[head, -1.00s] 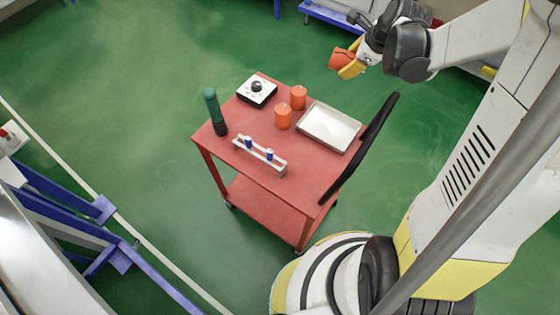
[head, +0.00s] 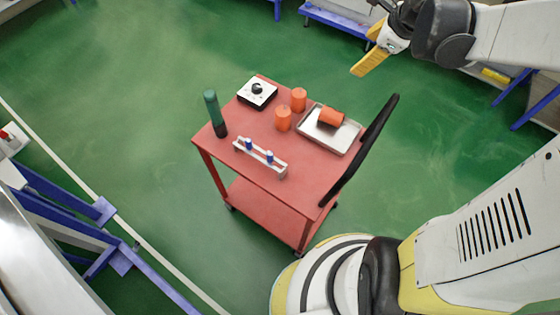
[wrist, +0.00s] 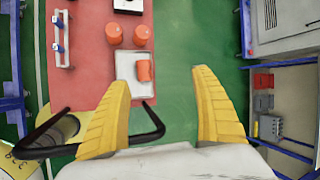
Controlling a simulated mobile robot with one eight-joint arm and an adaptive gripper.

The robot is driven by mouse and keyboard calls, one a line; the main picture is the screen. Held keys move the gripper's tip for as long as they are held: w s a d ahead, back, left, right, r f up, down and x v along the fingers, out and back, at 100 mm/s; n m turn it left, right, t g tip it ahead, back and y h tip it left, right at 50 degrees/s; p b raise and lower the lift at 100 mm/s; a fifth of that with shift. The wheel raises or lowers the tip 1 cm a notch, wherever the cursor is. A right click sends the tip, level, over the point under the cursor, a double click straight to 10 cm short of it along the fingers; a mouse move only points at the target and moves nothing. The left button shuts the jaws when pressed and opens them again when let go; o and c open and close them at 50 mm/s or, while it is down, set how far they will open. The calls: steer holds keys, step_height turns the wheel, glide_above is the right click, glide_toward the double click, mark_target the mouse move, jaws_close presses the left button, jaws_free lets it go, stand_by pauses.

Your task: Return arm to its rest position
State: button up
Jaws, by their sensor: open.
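My gripper (head: 372,50) is at the upper right of the head view, up and away from the red cart (head: 318,182). In the wrist view its yellow fingers (wrist: 158,112) are spread wide with nothing held between them. Two more orange cylinders stand upright beside the tray, one nearer (head: 283,118) and one farther (head: 299,98).
The cart also bears a white box with a black knob (head: 258,92), a green bottle (head: 212,106) and a white rack with blue-topped pieces (head: 262,158). Its black handle (head: 362,150) rises on the right. Blue-framed benches (head: 340,18) stand around open green floor.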

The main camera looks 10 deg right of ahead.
steer(key=v, duration=0.3)
stand_by(0.4)
steer(key=s+a+f+n+b, duration=0.5)
steer(key=s+n, duration=0.3)
steer(key=n, duration=0.4)
steer(key=s+a+f+n+t+h+b, duration=0.1)
steer(key=s+a+f+n+b, duration=0.5)
steer(key=n, duration=0.6)
steer(key=shift+s+a+n, duration=0.3)
steer(key=shift+s+a, duration=0.75)
steer(key=shift+f, duration=0.15)
